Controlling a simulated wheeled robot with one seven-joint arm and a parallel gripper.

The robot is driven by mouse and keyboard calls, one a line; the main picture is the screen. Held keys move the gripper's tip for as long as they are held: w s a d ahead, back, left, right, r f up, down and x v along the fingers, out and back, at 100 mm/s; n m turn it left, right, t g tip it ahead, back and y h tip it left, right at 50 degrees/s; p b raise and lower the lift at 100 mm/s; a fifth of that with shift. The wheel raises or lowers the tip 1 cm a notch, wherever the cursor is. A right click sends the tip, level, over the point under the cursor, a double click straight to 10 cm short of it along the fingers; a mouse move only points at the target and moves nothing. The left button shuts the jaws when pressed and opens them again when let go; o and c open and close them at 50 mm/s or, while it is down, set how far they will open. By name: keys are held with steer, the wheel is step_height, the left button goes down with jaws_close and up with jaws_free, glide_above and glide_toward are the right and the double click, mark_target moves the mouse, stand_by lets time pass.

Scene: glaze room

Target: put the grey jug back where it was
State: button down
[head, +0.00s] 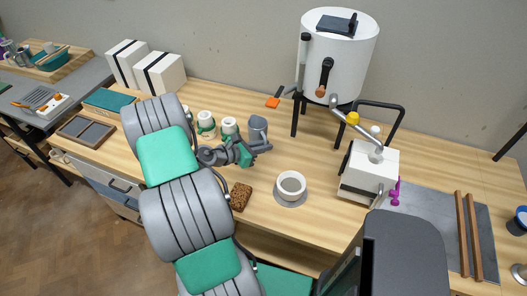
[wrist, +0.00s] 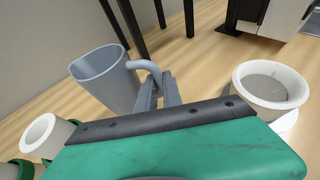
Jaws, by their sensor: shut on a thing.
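The grey jug (head: 258,127) is at the middle of the wooden bench, near its back. It also shows in the wrist view (wrist: 104,78), with its open mouth up, its handle towards my gripper and a slight tilt in the picture. My gripper (head: 262,146) is shut on the jug's handle; in the wrist view the fingers (wrist: 158,88) close on it. The jug's base is partly hidden, so I cannot tell whether it touches the bench.
White-and-green jars (head: 206,125) stand left of the jug. A white bowl (head: 291,184) is in front, to the right. A brown sponge-like block (head: 240,196) lies near the front edge. A white tank (head: 338,55) on dark legs stands behind. A white machine (head: 368,171) is right.

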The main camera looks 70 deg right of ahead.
steer(key=shift+w+d+f, duration=0.1)
steer(key=shift+d+f, duration=0.05)
steer(key=shift+f, duration=0.85)
steer(key=shift+w+d+f, duration=0.1)
steer(key=shift+d+f, duration=0.05)
steer(key=shift+f, duration=0.85)
steer(key=c, duration=1.5)
jaws_free()
steer(key=shift+s+p, duration=0.1)
steer(key=shift+p, duration=0.2)
